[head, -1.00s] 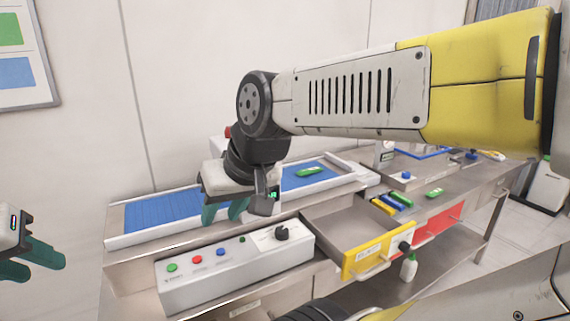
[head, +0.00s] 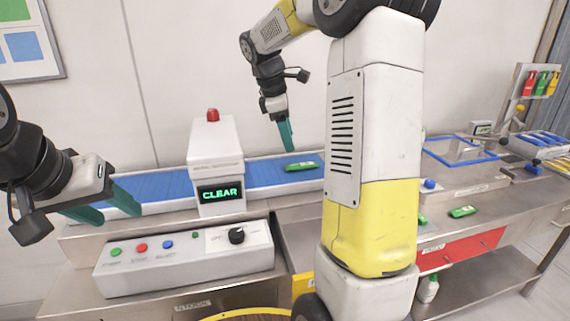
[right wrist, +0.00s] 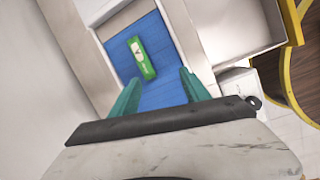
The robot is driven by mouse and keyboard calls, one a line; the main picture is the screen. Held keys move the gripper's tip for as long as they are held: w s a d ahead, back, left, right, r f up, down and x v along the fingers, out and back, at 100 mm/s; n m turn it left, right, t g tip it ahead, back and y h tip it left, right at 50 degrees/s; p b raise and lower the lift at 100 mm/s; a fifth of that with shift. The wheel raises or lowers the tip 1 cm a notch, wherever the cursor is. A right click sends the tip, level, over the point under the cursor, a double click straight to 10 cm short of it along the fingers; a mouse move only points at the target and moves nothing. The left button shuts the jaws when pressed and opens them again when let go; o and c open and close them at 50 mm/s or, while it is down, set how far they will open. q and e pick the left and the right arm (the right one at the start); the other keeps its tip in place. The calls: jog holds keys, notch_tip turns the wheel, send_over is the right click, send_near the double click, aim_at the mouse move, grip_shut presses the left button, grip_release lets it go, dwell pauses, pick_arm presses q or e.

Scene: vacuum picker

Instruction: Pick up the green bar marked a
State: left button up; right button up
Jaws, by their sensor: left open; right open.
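A green bar (head: 300,166) lies on the blue conveyor belt (head: 262,173). In the right wrist view the bar (right wrist: 141,57) shows a white patch with a dark mark, too small to read. My right gripper (head: 288,146) is open and empty, pointing down just above and left of the bar in the head view. In the right wrist view its fingertips (right wrist: 160,79) are apart, with the bar beyond them, left of centre. My left gripper (head: 115,207) is open and empty at the left, in front of the belt. Another green bar (head: 463,211) lies on the right worktop.
A white housing with a CLEAR screen (head: 220,193) and red lamp stands over the belt, left of the bar. A control box (head: 185,258) sits in front. My right arm hides the middle worktop. A blue frame (head: 470,158) lies at right.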

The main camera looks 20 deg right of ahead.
aim_at(301, 164)
jog(key=w+f+n, duration=0.1)
jog(key=w+d+f+n, duration=0.1)
jog(key=w, duration=0.1)
jog(key=w+d+f+g+h, duration=0.1)
jog(key=w, duration=0.1)
jog(key=shift+d+f+n, duration=0.25)
jog(key=shift+f+n, duration=0.15)
jog(key=x, duration=0.7)
jog(key=shift+d+f, duration=0.25)
jog(key=shift+f, duration=0.05)
jog(key=shift+w, duration=0.1)
jog(key=shift+c, duration=0.4)
grip_shut()
